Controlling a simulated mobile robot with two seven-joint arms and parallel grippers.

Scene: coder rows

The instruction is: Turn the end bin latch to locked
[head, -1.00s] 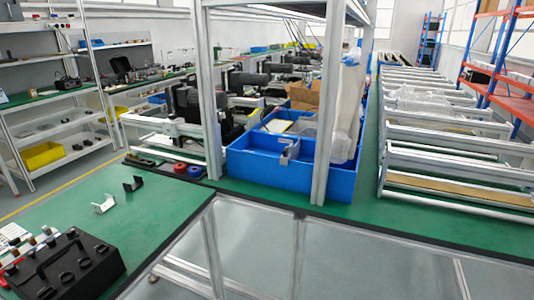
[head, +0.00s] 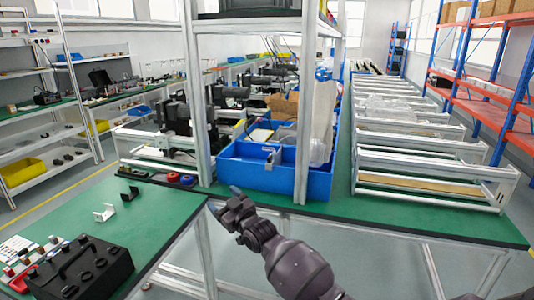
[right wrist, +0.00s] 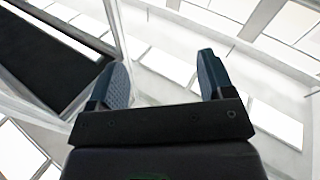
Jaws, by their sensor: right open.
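A large blue bin (head: 262,177) stands on the green bench behind the aluminium uprights. A small grey piece (head: 274,158), which may be the latch, sits at its near side; it is too small to tell how it is turned. My right gripper (head: 225,199) is raised in front of the bench, to the left of and lower in the picture than the grey piece, and clear of it. In the right wrist view the two fingers (right wrist: 163,82) are apart with nothing between them. The bin does not show clearly there. My left gripper is not in view.
Aluminium uprights (head: 303,120) stand in front of the bin. A black case (head: 83,268) and small brackets (head: 105,212) lie on the green table at left. Red and blue rolls (head: 180,178) lie left of the bin. Aluminium frames (head: 430,180) fill the bench at right.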

